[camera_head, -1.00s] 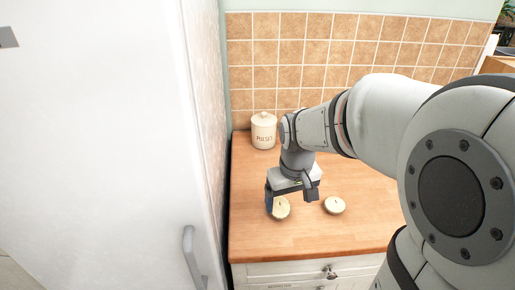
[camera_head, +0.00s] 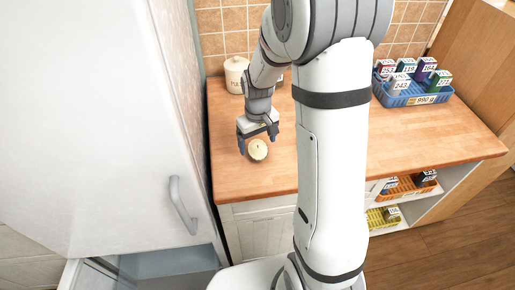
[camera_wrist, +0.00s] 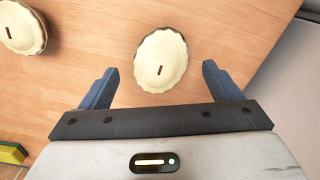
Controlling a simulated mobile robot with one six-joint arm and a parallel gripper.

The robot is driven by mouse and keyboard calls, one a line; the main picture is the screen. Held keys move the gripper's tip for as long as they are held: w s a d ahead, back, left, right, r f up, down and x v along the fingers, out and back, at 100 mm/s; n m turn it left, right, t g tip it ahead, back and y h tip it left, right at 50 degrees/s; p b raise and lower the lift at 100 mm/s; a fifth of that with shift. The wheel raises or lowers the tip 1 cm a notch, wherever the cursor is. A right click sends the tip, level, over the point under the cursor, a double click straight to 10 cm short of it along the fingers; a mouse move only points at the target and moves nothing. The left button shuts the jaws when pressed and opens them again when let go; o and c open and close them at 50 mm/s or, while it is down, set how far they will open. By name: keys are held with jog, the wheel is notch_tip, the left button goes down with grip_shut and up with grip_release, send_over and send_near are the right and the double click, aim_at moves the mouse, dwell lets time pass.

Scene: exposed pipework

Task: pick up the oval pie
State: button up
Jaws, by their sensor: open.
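A pale, slightly oval pie (camera_wrist: 161,62) with a dark slot in its top lies on the wooden counter in the wrist view. It also shows in the head view (camera_head: 257,150), by my gripper. My gripper (camera_wrist: 160,75) is open, its two blue fingers apart, one on each side of the pie's near part, not visibly touching it. In the head view my gripper (camera_head: 257,141) is low over the counter at the pie. A second, similar, rounder-looking pie (camera_wrist: 22,27) is cut off at the wrist view's upper left. My arm probably hides it in the head view.
A cream lidded jar (camera_head: 236,74) stands behind on the counter (camera_head: 225,178). A blue crate (camera_head: 412,97) of small boxes is at the right. A white appliance door (camera_head: 90,130) rises at left. A yellow-green block (camera_wrist: 12,152) shows at the wrist view's lower left.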

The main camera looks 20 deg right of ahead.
notch_tip(320, 180, down, 2)
jog(key=shift+f, duration=0.1)
jog(key=c, duration=1.2)
jog(key=shift+o, duration=0.2)
